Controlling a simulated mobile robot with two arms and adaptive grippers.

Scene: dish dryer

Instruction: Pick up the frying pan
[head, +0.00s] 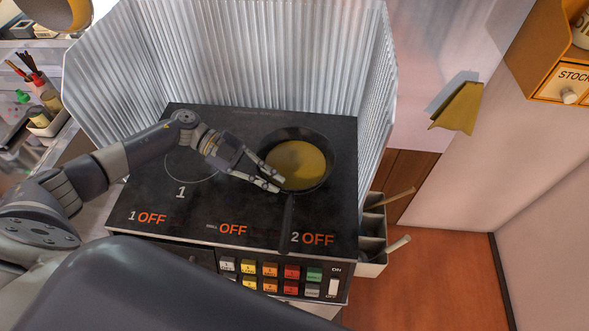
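The black frying pan (326,170) sits on the right burner of the black cooktop (220,210). Its inside shows a round golden-yellow area, and its handle (288,228) points toward the front edge of the cooktop. My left gripper (278,184) reaches in from the left to the pan's lower-left rim, just left of where the handle starts. Its fingers are apart with nothing seen between them. I cannot tell whether a fingertip touches the rim. My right gripper is not in view.
A corrugated metal splash guard (255,50) encloses the cooktop's back and sides. A control panel (270,273) with coloured buttons is at the front. A holder (372,250) with utensils hangs at the right side. Bottles and a cup of tools (38,82) stand at far left.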

